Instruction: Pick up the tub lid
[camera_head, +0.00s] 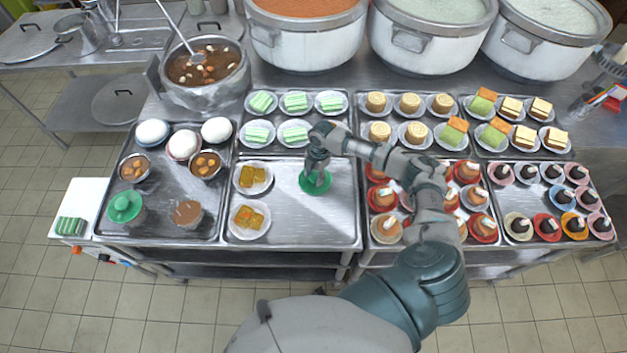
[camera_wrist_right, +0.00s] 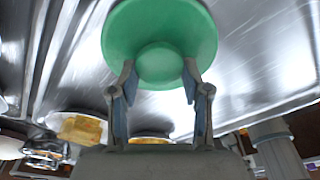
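The green tub lid (camera_head: 315,183) is over the empty right part of the middle front tray (camera_head: 335,225). I cannot tell whether it touches the tray. My right gripper (camera_head: 317,166) points down at it from above. In the right wrist view the lid (camera_wrist_right: 160,20) shows as a round green disc with a raised knob in its middle. The fingers of my right gripper (camera_wrist_right: 159,68) stand on both sides of this knob, close against it, and look shut on it. My left gripper is not in view.
An open brown tub (camera_head: 187,213) and a green-lidded tub (camera_head: 124,207) stand on the left tray. Two plates of yellow pieces (camera_head: 250,217) sit left of the lid. Dessert plates crowd the trays behind and right. Large stockpots (camera_head: 305,40) line the back.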

